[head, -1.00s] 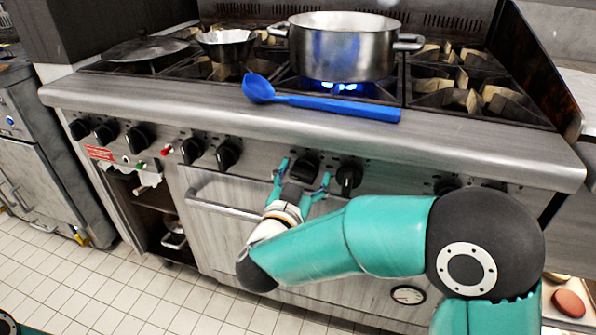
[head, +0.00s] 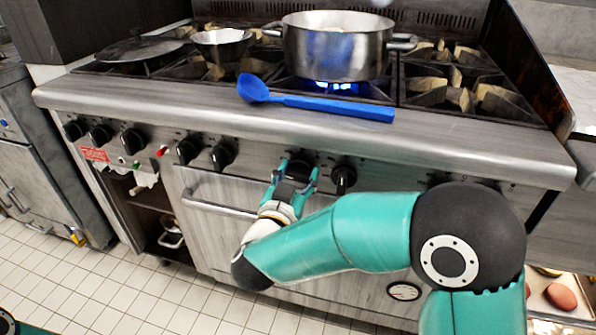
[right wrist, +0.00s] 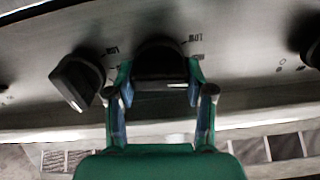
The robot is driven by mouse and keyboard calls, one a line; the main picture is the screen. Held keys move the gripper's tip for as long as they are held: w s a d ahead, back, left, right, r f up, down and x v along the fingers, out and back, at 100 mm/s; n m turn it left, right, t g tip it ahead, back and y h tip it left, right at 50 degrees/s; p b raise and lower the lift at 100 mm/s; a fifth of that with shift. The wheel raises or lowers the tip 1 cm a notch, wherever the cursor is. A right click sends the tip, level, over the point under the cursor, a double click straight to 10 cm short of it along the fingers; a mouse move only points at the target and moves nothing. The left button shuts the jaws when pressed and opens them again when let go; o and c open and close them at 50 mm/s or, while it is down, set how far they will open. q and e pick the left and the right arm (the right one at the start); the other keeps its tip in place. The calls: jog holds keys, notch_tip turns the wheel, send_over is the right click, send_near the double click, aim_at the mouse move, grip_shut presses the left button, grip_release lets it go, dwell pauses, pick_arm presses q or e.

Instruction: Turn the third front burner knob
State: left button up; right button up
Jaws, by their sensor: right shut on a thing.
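A row of black burner knobs runs along the stove's front panel. My right gripper (head: 294,172) is shut on one burner knob (head: 301,158), a finger at each side of it. In the right wrist view this knob (right wrist: 160,60) sits between the teal fingers of the gripper (right wrist: 161,88). Another black knob (head: 343,177) is close to the right of the gripper, and one more (head: 223,154) is to its left. The fingers hide part of the gripped knob. My left gripper is not in view.
A steel pot (head: 337,50) stands over a lit blue flame (head: 335,86). A blue ladle (head: 325,104) lies along the stove's front ledge. An oven handle (head: 218,207) juts out below the knobs. A metal bowl (head: 222,45) stands on the back left.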

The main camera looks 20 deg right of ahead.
jog(key=n+p, duration=0.4)
jog(key=p, duration=0.1)
jog(key=shift+a+r, duration=0.15)
jog(key=shift+n+p, duration=1.2)
jog(key=shift+n, duration=0.1)
jog(key=shift+f, duration=0.2)
jog(key=o, duration=1.2)
jog(key=shift+c, duration=0.2)
jog(key=shift+a, duration=0.1)
jog(key=v, duration=1.2)
jog(key=shift+w, duration=0.1)
